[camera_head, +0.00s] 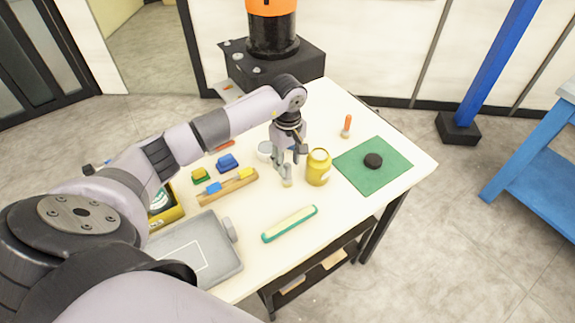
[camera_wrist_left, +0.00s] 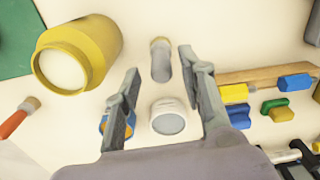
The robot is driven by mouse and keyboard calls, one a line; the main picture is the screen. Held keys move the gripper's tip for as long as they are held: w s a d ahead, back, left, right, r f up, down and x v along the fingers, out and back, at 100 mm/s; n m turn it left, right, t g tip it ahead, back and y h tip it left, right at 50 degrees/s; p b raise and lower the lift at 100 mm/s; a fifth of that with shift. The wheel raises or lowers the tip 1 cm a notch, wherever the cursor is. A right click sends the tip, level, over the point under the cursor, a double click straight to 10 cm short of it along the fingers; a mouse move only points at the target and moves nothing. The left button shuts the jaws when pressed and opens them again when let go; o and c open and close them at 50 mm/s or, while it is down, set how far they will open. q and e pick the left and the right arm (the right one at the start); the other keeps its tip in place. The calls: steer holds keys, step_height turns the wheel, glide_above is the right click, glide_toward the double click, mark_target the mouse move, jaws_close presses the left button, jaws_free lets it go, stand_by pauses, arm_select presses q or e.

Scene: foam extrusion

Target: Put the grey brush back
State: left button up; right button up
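The grey brush (camera_wrist_left: 161,62) has a short grey handle and a tan bristle end. In the wrist view it shows between and just beyond the fingertips, with table visible on both sides of it. In the head view only its pale end (camera_head: 287,183) shows clearly, below the fingers; the handle is mostly hidden. My left gripper (camera_head: 288,166) points down over the table, beside a yellow jar (camera_head: 318,170). Its two fingers stand apart in the wrist view (camera_wrist_left: 160,62), and I see no finger closed on the brush. My right gripper is in neither view.
A wooden rack (camera_head: 228,190) with blue and yellow pieces lies left of the gripper. A white cup (camera_wrist_left: 168,118) stands close by. A green mat (camera_head: 390,152) with a black puck, an orange brush (camera_head: 347,126), a green-and-cream bar (camera_head: 290,224) and a grey tray (camera_head: 228,264) surround it.

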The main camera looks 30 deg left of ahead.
arm_select(q)
step_height(320, 180, up, 10)
steer(key=b, duration=0.2)
steer(key=shift+r, duration=0.15)
stand_by(0.4)
